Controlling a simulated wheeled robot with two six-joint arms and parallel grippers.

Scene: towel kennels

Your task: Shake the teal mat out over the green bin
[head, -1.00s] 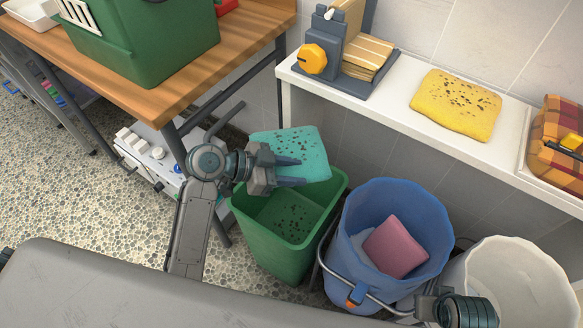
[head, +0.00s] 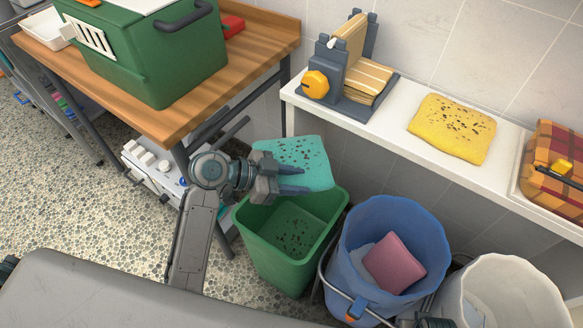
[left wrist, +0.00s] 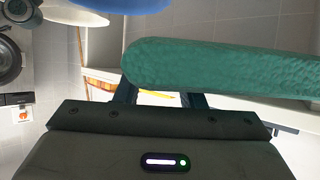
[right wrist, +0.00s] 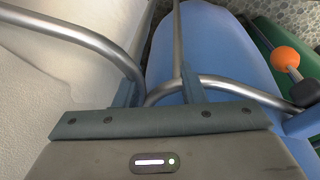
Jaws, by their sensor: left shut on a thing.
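The teal mat (head: 302,158) is speckled with dark bits and is held tilted above the back part of the green bin (head: 337,219). My left gripper (head: 300,180) is shut on the mat's near edge. In the left wrist view the mat (left wrist: 225,68) appears as a thick green band across the fingers. Dark specks lie on the bin's inside. My right gripper (right wrist: 158,95) is low by the buckets, with its fingers apart near metal bucket handles; in the head view it is mostly cut off at the bottom edge.
A blue bucket (head: 432,235) holding a pink sponge (head: 394,263) stands right of the bin, with a white bucket (head: 535,270) beside it. A white shelf (head: 400,143) behind carries a speckled yellow mat (head: 452,128). A wooden table (head: 190,112) holds a green crate (head: 150,70).

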